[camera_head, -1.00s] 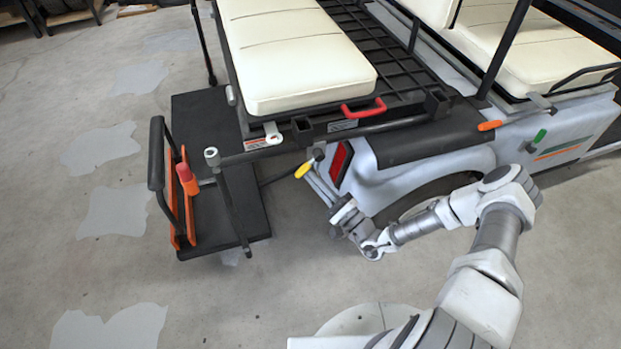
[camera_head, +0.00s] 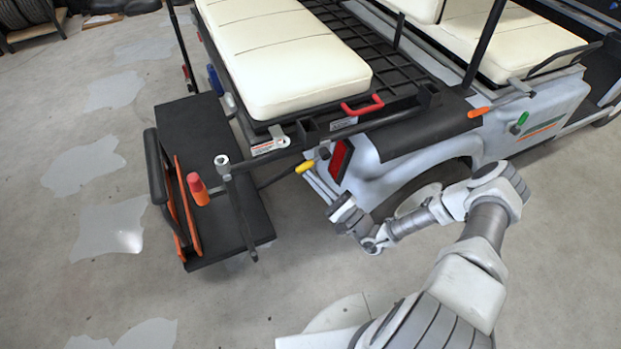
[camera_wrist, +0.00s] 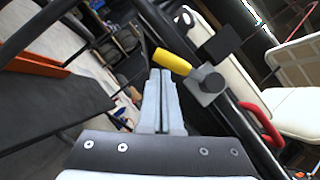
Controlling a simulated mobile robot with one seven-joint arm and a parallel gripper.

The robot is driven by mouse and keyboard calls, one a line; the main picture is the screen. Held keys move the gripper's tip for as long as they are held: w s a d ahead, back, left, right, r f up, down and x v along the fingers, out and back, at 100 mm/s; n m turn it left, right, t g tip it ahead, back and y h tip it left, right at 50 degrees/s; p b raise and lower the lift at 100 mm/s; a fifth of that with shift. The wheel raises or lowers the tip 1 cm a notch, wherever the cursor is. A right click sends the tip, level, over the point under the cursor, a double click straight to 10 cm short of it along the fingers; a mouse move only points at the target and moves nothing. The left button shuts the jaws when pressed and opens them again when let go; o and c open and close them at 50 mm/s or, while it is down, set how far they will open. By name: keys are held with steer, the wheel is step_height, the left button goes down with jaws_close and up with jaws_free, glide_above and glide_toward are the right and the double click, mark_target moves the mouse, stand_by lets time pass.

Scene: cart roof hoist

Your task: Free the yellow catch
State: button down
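The yellow catch (camera_head: 305,166) is a short yellow-handled lever at the cart's rear corner, beside the red tail light. In the wrist view the yellow handle (camera_wrist: 172,61) points up and left from a grey pivot block (camera_wrist: 206,84). My gripper (camera_head: 312,178) reaches up from below right, its tips close to the handle. In the wrist view my gripper's fingers (camera_wrist: 162,72) lie together, with only a thin dark line between them and nothing visibly held. The tips end just below the handle; I cannot tell whether they touch it.
A red handle (camera_head: 362,105) sits beside the cream seat (camera_head: 285,60). Orange (camera_head: 478,112) and green (camera_head: 522,118) levers are on the cart's side. A black rear platform (camera_head: 215,140) with a red-orange grip (camera_head: 197,188) extends left. Concrete floor is open at left and front.

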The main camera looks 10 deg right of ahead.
steer(key=shift+s+a+r+p, duration=0.15)
steer(key=shift+a+r+p, duration=0.4)
steer(key=shift+p, duration=0.2)
stand_by(0.4)
